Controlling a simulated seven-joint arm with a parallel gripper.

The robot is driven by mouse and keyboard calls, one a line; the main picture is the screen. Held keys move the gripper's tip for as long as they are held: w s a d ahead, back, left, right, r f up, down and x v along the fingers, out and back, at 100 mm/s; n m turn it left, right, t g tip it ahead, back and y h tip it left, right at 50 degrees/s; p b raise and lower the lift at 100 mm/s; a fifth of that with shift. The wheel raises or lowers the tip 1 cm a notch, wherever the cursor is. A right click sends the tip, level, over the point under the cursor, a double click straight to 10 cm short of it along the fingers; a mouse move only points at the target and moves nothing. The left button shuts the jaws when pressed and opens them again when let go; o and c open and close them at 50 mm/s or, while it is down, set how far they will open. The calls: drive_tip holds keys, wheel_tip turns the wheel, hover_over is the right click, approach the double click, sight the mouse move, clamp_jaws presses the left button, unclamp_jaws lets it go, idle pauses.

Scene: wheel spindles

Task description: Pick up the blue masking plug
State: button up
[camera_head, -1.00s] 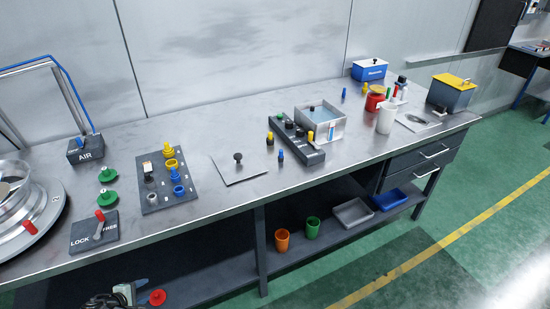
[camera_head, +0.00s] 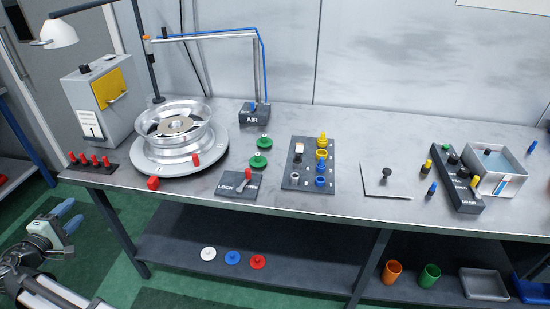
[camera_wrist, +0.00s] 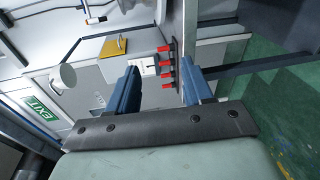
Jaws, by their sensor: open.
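A blue round plug with a small knob (camera_head: 232,257) lies on the lower shelf, between a white one (camera_head: 208,253) and a red one (camera_head: 257,262). I take it for the blue masking plug; small blue pegs also stand on the bench, one by the dark block (camera_head: 432,188) and one at the far right (camera_head: 532,147). My gripper (camera_head: 69,215) is open and empty at the left, in front of the bench and well left of the shelf plugs. In the wrist view its blue fingers (camera_wrist: 158,75) are apart, and the blue plug is not in sight.
The bench (camera_head: 350,205) carries a wheel (camera_head: 175,125) on a round base and a rack of red pegs (camera_head: 92,165); the rack also shows in the wrist view (camera_wrist: 167,68). A bench leg (camera_head: 122,235) stands between my gripper and the shelf plugs. Cups (camera_head: 392,272) stand farther right.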

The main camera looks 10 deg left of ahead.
drive_tip(key=s+a+r+t+y, duration=0.1)
drive_tip(key=s+a+r, duration=0.2)
drive_tip(key=s+r, duration=0.3)
drive_tip(key=s+a+r+t+y, duration=0.1)
drive_tip(key=s+a+r, duration=0.25)
drive_tip(key=r, duration=0.45)
drive_tip(key=w+d+f+m+g+h, duration=0.1)
drive_tip(key=w+d+m+g+h, duration=0.15)
drive_tip(key=w+d, duration=1.05)
drive_tip(key=w+d+f+m+g+h, duration=0.1)
drive_tip(key=w+d+m+g+h, duration=0.2)
drive_tip(key=w+d, duration=1)
drive_tip(key=w+d+f+m+g+h, duration=0.1)
drive_tip(key=w+d+m+g, duration=0.15)
drive_tip(key=w+d, duration=0.9)
drive_tip(key=w+d+f+m+g+h, duration=0.1)
drive_tip(key=w+d+f+m+h, duration=0.15)
drive_tip(key=w+d, duration=0.9)
drive_tip(key=m+g+y, duration=0.5)
drive_tip(key=m, duration=0.7)
hover_over(435, 183)
drive_tip(key=s+a, duration=0.1)
drive_tip(key=s, duration=0.3)
drive_tip(key=f, duration=0.1)
drive_tip(key=shift+d+x, duration=0.2)
drive_tip(key=shift+x, duration=6.4)
